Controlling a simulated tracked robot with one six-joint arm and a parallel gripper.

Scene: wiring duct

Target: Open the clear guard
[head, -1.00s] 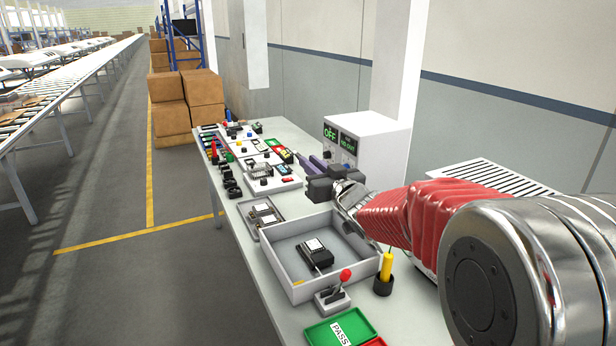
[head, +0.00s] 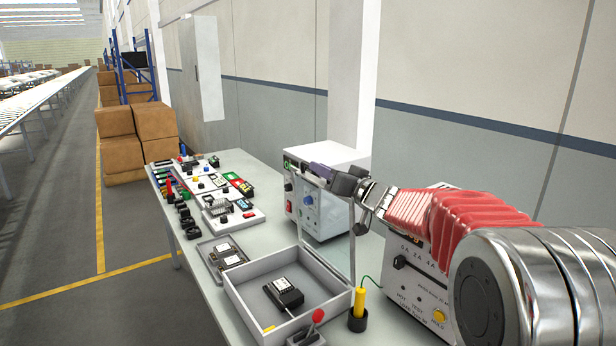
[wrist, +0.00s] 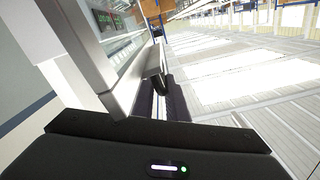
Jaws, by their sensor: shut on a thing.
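The clear guard (head: 352,240) is a see-through panel in a thin grey frame. In the head view it stands raised, roughly upright, along the right side of the open grey box (head: 245,297). My gripper (head: 322,172) is at the guard's upper edge, its purple-grey fingers shut on the guard. In the wrist view the guard's pale frame (wrist: 85,50) runs up from the gripper, and a short grip bar (wrist: 155,62) lies by the dark fingers (wrist: 162,100). The exact contact is partly hidden.
A black device (head: 284,293) lies in the box. A red-knobbed lever (head: 318,315) and a yellow tool in a black holder (head: 359,302) stand in front. A white instrument (head: 320,208) is behind the guard. Small parts crowd the bench's far end.

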